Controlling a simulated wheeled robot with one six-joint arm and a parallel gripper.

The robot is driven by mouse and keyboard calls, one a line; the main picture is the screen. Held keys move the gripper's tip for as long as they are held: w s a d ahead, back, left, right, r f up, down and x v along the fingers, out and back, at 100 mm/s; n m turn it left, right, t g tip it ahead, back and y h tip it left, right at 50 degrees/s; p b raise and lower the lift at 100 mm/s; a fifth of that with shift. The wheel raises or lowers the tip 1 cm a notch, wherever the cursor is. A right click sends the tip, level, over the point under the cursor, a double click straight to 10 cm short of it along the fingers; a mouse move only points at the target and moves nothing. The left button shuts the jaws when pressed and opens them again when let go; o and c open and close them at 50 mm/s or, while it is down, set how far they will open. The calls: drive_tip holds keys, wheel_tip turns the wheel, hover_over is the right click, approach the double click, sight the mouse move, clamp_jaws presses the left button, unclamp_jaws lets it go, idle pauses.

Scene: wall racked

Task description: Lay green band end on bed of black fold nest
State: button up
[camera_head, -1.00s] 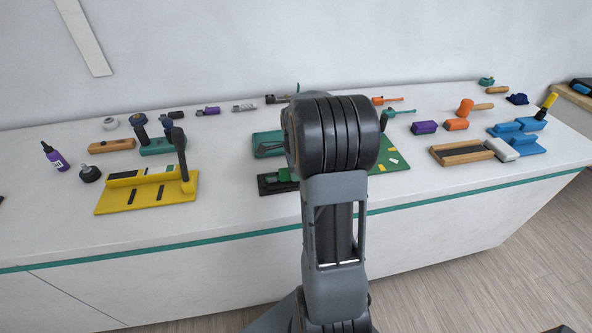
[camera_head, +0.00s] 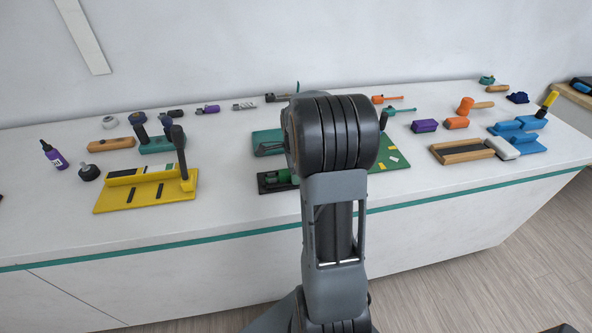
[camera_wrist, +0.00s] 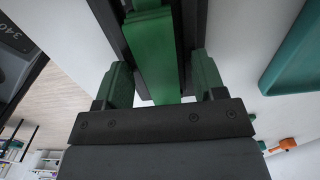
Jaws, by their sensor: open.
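The black fold nest (camera_head: 263,188) lies near the front edge of the bench, partly hidden behind my arm in the head view. A green piece, which I take for the green band (camera_head: 278,178), shows on it. In the wrist view the green band (camera_wrist: 155,60) runs lengthwise between dark rails of the nest (camera_wrist: 108,15). My gripper (camera_wrist: 162,78) is open, with one green finger on each side of the band and visible gaps between. Whether the band end touches the bed cannot be told. The head view hides my gripper behind my arm.
A teal fixture (camera_head: 268,136) stands just behind the nest; a teal shape (camera_wrist: 298,55) is at the right in the wrist view. A green board (camera_head: 398,164) lies to the right. A yellow fixture (camera_head: 122,203) with a dark post is left, with clear bench between.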

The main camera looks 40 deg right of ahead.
wheel_tip(320, 180, up, 14)
idle(0.6)
drive_tip(key=shift+f, duration=0.1)
idle(0.4)
